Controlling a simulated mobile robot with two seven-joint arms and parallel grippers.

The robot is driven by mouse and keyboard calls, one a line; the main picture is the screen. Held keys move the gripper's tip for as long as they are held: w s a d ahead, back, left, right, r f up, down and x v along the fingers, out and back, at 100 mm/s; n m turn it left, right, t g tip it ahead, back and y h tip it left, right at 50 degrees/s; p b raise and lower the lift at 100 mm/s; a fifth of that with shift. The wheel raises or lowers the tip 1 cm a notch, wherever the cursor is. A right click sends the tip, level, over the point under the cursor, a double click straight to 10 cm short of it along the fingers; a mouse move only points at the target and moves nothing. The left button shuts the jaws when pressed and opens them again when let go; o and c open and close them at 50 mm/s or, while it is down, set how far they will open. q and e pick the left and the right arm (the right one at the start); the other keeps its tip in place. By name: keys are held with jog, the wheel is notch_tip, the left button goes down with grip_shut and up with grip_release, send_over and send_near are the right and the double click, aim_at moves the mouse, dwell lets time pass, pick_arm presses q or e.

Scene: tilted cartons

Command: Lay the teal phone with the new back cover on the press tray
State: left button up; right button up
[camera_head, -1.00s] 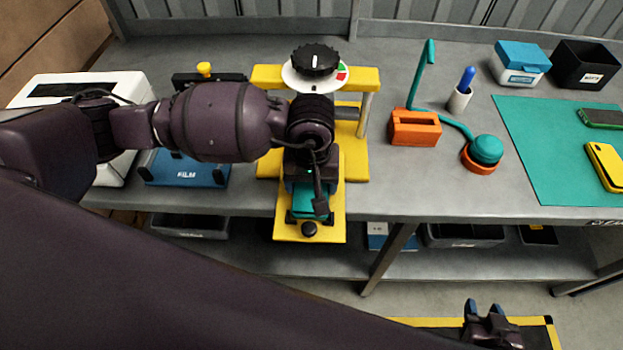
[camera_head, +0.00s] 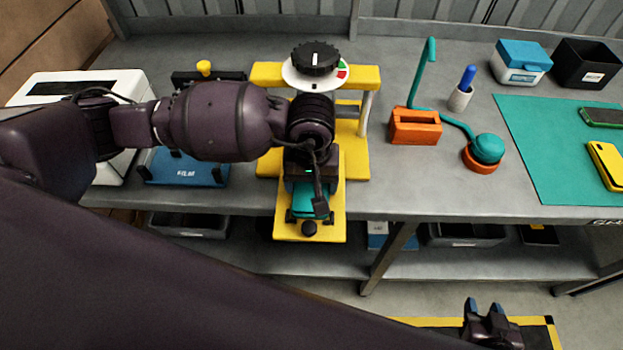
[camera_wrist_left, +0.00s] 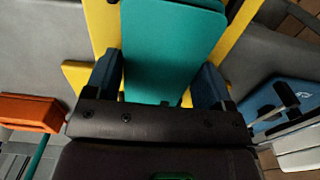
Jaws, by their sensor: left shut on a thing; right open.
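The teal phone (camera_head: 311,200) is under my left gripper (camera_head: 310,203), over the yellow press tray (camera_head: 325,228) that sticks out from the press toward me. In the left wrist view the phone's flat teal face (camera_wrist_left: 165,45) lies between the two blue-padded fingers of my left gripper (camera_wrist_left: 160,80), which is shut on it. Yellow tray edges (camera_wrist_left: 235,35) show on both sides of the phone. Whether the phone touches the tray is hidden. My right gripper (camera_head: 484,308) is open and empty at the lower right, away from the bench.
The yellow press (camera_head: 362,78) with a black dial (camera_head: 315,58) stands behind the tray. A blue film fixture (camera_head: 187,172) is to the left. An orange holder (camera_head: 415,127) and a teal mat (camera_head: 550,150) with two phones are to the right.

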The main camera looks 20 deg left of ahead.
jog(key=shift+s+f, duration=0.1)
jog(key=shift+s, duration=0.1)
pick_arm(q)
jog(key=o, duration=1)
pick_arm(e)
jog(key=shift+s+d+f, duration=0.1)
jog(key=shift+s+f, duration=0.2)
jog(key=shift+s, duration=0.05)
pick_arm(q)
notch_tip(320, 180, up, 11)
jog(key=shift+f, duration=0.1)
pick_arm(e)
jog(key=shift+w, duration=0.15)
